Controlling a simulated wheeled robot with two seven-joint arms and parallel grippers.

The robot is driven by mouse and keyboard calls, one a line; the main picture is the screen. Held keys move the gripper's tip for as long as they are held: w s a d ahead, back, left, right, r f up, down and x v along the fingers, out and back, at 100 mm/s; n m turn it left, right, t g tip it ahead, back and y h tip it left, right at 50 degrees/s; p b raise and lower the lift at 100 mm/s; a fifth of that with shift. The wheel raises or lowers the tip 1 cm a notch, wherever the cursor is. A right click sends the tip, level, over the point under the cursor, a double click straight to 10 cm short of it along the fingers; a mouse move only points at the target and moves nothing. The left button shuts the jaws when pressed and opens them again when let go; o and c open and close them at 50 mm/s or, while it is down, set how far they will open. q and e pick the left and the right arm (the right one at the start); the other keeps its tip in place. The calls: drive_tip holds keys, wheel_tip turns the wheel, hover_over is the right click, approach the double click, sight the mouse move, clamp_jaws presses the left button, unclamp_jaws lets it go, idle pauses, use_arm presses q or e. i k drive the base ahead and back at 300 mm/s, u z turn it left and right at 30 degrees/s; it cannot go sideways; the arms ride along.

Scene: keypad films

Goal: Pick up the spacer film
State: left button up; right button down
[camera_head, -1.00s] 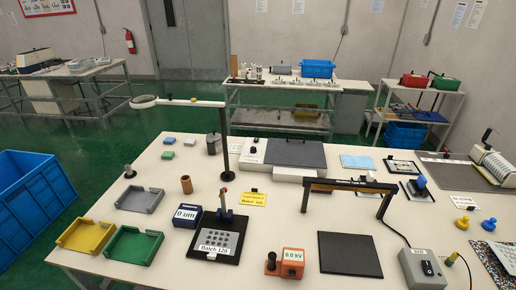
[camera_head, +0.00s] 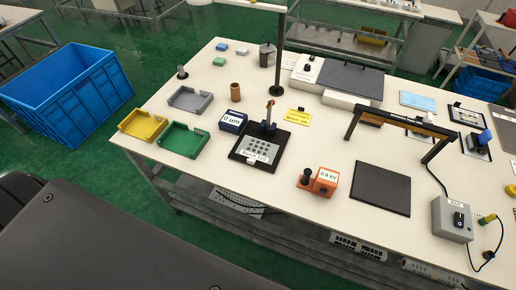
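A grey keypad sheet with rows of dark dots (camera_head: 259,149) lies on a black base plate (camera_head: 288,152) with a small upright post and a white label. A plain light-blue sheet (camera_head: 417,100) lies flat at the back right of the table. I cannot tell from its look which sheet is the spacer film. Neither of my grippers is in view.
Yellow (camera_head: 143,126), green (camera_head: 185,139) and grey (camera_head: 191,100) trays stand at the table's left. A blue gauge box (camera_head: 233,122), an orange meter (camera_head: 325,181), a black mat (camera_head: 381,189), a black arch (camera_head: 405,122) and a grey switch box (camera_head: 452,218) stand around the plate.

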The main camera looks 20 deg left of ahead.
sight(254, 149)
drive_tip(key=k, duration=1.35)
drive_tip(key=z, duration=0.15)
drive_tip(key=i, duration=0.65)
drive_tip(key=z, duration=0.5)
